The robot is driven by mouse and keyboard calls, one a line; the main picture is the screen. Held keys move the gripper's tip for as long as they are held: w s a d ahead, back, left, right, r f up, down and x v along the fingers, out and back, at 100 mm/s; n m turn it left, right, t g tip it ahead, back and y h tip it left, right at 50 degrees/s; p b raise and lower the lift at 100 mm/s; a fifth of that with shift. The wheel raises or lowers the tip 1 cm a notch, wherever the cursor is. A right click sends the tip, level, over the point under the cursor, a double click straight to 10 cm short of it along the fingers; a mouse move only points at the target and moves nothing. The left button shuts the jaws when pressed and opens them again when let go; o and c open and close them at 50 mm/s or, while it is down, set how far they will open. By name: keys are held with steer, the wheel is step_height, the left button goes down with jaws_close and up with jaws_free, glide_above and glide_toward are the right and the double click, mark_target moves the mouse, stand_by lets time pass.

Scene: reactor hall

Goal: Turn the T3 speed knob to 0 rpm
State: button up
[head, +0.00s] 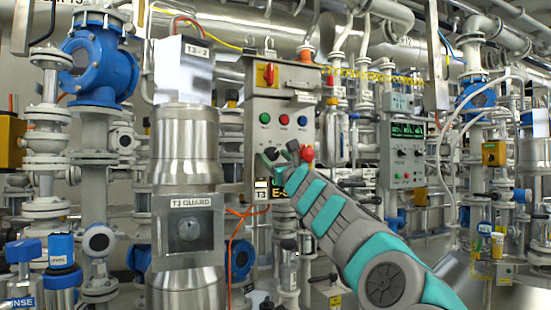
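The grey T3 control box (257,135) hangs in the middle of the head view. My grey-and-teal arm reaches up from the lower right. My gripper (275,156) is at the lower front of the box, below the buttons. The speed knob cannot be made out; the gripper seems to cover that area. The finger gap is too small to judge.
A red mushroom button (307,153) is right beside my gripper. The steel T3 guard column (185,145) stands to the left. Another panel with a green display (407,130) is to the right. An orange cable (231,250) hangs below the box. Pipes and valves crowd the surroundings.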

jaws_close()
